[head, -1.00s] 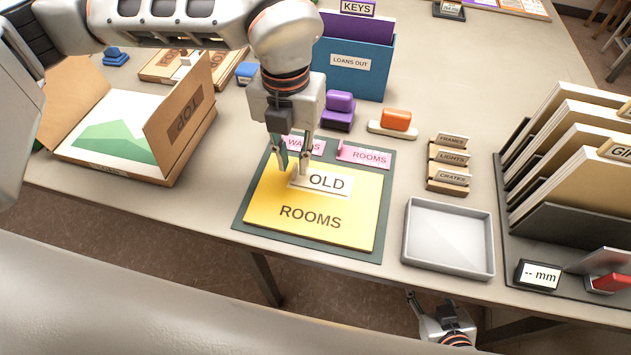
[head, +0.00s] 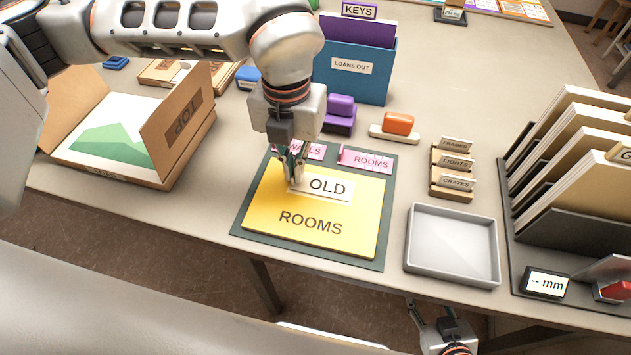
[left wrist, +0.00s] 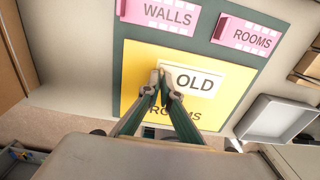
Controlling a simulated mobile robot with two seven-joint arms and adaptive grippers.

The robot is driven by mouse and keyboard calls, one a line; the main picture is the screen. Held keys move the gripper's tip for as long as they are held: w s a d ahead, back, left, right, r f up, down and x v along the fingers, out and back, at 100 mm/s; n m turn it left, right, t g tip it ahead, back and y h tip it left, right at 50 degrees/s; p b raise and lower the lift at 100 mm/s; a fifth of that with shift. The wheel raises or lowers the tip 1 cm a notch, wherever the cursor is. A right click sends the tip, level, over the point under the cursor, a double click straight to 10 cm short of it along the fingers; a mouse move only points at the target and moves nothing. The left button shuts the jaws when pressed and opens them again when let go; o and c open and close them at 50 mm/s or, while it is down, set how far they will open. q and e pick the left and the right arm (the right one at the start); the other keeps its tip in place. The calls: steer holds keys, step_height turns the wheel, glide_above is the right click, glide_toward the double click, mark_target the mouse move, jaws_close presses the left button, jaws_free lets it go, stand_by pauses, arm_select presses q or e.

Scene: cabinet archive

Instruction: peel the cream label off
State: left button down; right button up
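The cream label (head: 334,191), printed OLD, lies on the yellow ROOMS card (head: 290,222); in the left wrist view the label (left wrist: 200,84) looks flat. My left gripper (head: 293,182) points down at the label's left end. Its two fingertips (left wrist: 160,74) have come together there, closed on the label's edge. The fingers cover that left end, so the grip itself is partly hidden. My right gripper (head: 430,307) is low, in front of the table edge, with its fingers apart and empty.
The card lies on a dark green mat (head: 240,221) with pink WALLS (head: 305,149) and ROOMS (head: 366,161) tags behind it. An empty grey tray (head: 452,244) stands to the right. An open cardboard box (head: 180,125) is at left, and a file rack (head: 560,232) at right.

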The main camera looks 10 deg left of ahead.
arm_select(q)
steer(key=shift+r, duration=0.15)
steer(key=shift+r+p, duration=0.3)
steer(key=shift+r, duration=0.2)
steer(key=shift+r+p, duration=1.05)
steer(key=shift+r, duration=1.3)
steer(key=shift+r+p, duration=0.5)
steer(key=shift+r, duration=1)
